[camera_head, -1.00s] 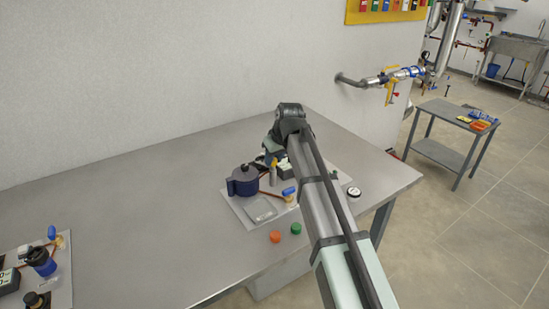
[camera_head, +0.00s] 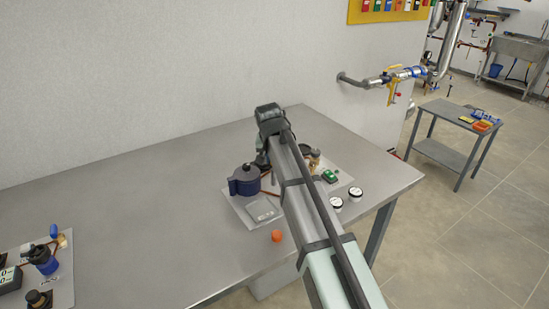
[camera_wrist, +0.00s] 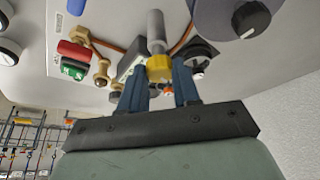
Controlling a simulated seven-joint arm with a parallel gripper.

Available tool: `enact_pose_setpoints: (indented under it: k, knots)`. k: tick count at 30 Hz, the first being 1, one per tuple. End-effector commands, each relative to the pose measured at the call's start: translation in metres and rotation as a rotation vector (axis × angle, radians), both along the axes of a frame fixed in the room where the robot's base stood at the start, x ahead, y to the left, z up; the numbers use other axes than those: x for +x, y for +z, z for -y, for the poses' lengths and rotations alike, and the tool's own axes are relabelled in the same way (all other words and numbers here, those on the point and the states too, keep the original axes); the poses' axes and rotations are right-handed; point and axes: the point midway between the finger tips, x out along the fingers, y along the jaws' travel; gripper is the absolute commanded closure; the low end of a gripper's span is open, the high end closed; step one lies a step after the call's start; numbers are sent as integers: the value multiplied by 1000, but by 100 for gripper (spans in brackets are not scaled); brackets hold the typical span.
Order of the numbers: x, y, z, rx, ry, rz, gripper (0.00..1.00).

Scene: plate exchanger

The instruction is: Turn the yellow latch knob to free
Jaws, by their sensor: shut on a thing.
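In the wrist view the yellow latch knob (camera_wrist: 159,69) sits at the end of a grey cylinder (camera_wrist: 156,32) on the panel. My gripper (camera_wrist: 158,77) has its two blue fingers on either side of the knob and is shut on it. The knob's turn angle is hard to read from here. In the head view my arm covers the knob and the fingers; only the arm and wrist show over the back part of the panel (camera_head: 241,208).
A dark blue round pot-like part (camera_head: 244,181) stands left of my arm. A brass fitting with a red handle (camera_wrist: 73,50) and a green part (camera_wrist: 74,69) are close left in the wrist view. White gauges (camera_head: 355,192) and an orange cap (camera_head: 277,236) lie nearby. The table's left middle is clear.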

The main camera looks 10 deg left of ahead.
Motion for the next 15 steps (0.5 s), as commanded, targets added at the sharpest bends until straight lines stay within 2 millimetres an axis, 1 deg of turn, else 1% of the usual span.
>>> enact_pose_setpoints:
  k: [6, 15]
  knots:
    - [0, 0, 0, -1, -43, -1, 99]
    - [0, 0, 0, 0, -49, -2, 99]
